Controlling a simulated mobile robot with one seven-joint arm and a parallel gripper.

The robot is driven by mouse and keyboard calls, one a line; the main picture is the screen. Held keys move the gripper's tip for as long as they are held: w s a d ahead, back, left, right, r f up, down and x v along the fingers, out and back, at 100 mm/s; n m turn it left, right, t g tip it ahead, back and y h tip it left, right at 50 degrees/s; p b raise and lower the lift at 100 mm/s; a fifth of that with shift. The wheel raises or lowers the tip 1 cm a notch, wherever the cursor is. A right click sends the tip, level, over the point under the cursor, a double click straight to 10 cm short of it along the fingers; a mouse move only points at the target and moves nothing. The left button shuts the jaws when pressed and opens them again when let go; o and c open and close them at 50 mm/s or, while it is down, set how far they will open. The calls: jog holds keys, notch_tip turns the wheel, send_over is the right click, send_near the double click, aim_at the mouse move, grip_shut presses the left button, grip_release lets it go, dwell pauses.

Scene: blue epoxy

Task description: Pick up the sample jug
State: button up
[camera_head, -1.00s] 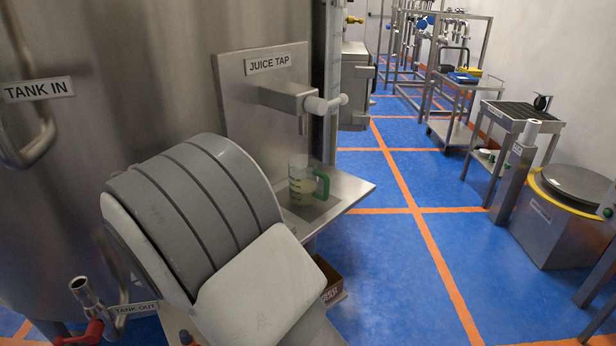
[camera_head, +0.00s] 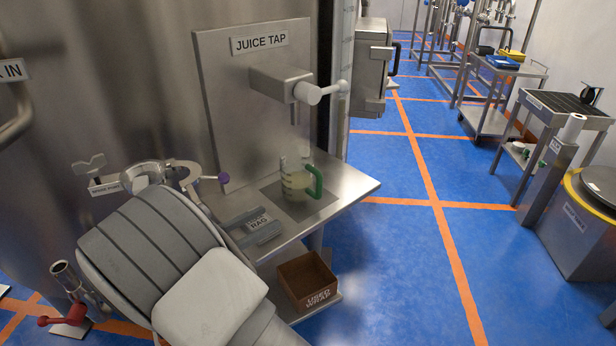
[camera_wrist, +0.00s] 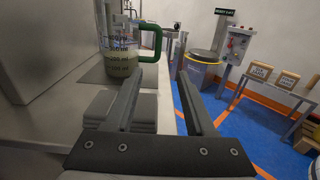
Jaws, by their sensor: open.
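The sample jug (camera_head: 297,181) is clear, with a green handle on its right side and pale liquid in its lower part. It stands upright on the steel shelf (camera_head: 345,185) under the juice tap (camera_head: 300,90). In the wrist view the jug (camera_wrist: 121,62) is ahead and to the left, its top cut off and its green handle pointing right. My gripper (camera_wrist: 160,76) is open, with nothing between its fingers. The left finger points toward the area below the handle; the right finger is over the floor side. The gripper is apart from the jug.
A grey folded item (camera_wrist: 113,108) lies on the shelf beside my left finger. The tap's steel back panel (camera_head: 225,110) stands behind the jug. A brown box (camera_head: 306,281) sits on a lower shelf. The blue floor (camera_head: 400,270) to the right is clear.

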jog(key=b, duration=0.2)
send_near(317, 187)
jog(key=x, duration=0.3)
jog(key=f+x, duration=0.1)
jog(key=shift+w+d+r, duration=0.1)
jog(key=shift+w+d, duration=0.05)
jog(key=shift+d, duration=0.25)
jog(key=shift+r+b+x, duration=0.15)
jog(key=shift+b+x, duration=0.4)
jog(key=shift+x, duration=0.95)
jog(key=shift+r+b+x, duration=0.2)
jog(key=shift+b+x, duration=0.3)
jog(key=shift+x, duration=1.05)
jog(key=shift+w+a, duration=0.1)
jog(key=shift+a, duration=0.1)
grip_shut()
